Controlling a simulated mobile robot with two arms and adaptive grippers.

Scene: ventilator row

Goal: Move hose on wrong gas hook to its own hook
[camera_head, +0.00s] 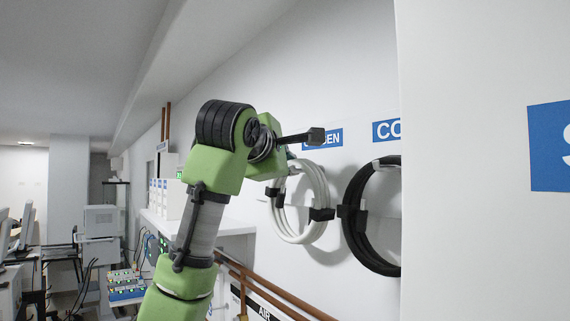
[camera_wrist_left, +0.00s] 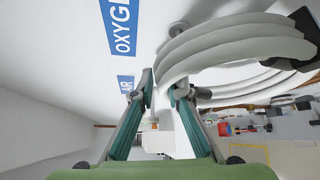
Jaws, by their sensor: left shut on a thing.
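A coiled white hose (camera_head: 318,205) with dark straps is on the wall beneath the blue OXYGEN sign (camera_head: 335,138), which is partly covered by my arm. My left gripper (camera_head: 289,158) is at the hose's upper left, its fingers mostly hidden there. In the left wrist view the gripper (camera_wrist_left: 165,93) has its fingertips at the near end of the white hose loops (camera_wrist_left: 215,45), and it is shut on the hose. A hook end (camera_wrist_left: 178,27) shows above the loops. The wrist view also shows the OXYGEN sign (camera_wrist_left: 121,25) and a partly hidden sign ending in R (camera_wrist_left: 126,84).
A coiled black hose (camera_head: 350,212) hangs to the right under a blue sign (camera_head: 385,130) starting with CO. A white panel (camera_head: 470,220) with a blue sign blocks the right side. Copper pipes (camera_head: 275,290) run low along the wall. A shelf (camera_head: 235,226) stands behind my arm.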

